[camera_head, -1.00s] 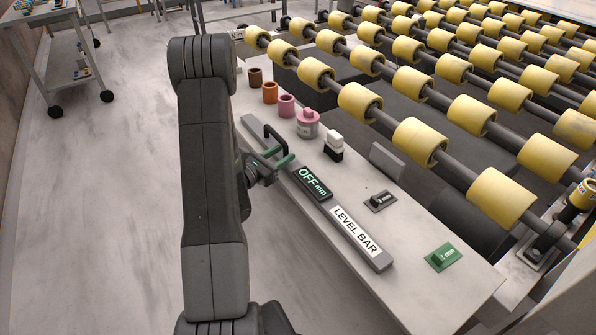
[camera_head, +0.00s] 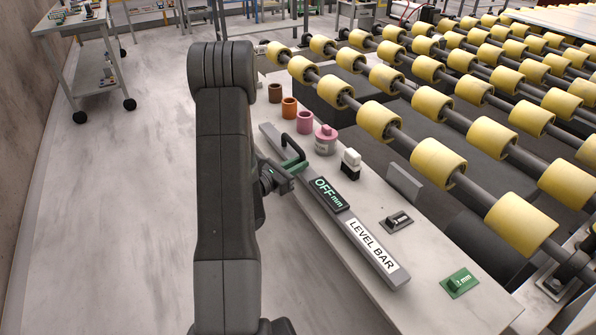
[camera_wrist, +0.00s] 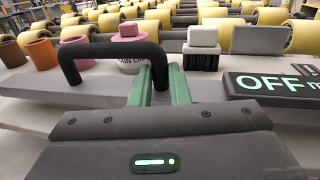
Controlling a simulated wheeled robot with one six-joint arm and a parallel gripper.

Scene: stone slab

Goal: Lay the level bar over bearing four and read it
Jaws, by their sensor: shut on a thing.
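The level bar (camera_head: 393,276) is a long grey bar lying along the grey bench top. It carries a "LEVEL BAR" label, a dark display reading "OFF mm" (camera_head: 328,195) and a black arched handle (camera_head: 285,141). In the wrist view, the handle (camera_wrist: 112,48) rises in front of the cups, and the display (camera_wrist: 276,84) is at the right. My gripper (camera_head: 293,165) has green fingers and is shut on the handle's near-right post, as the wrist view (camera_wrist: 160,85) shows. The bar appears to rest on the bench. I cannot tell which roller support is bearing four.
Brown (camera_head: 275,92), orange (camera_head: 289,107) and pink (camera_head: 305,122) cups, a pink-lidded jar (camera_head: 326,141) and a black-and-white block (camera_head: 350,163) stand beyond the bar. A grey switch (camera_head: 397,221) and green plate (camera_head: 459,282) lie right. Yellow rollers (camera_head: 437,161) fill the far right.

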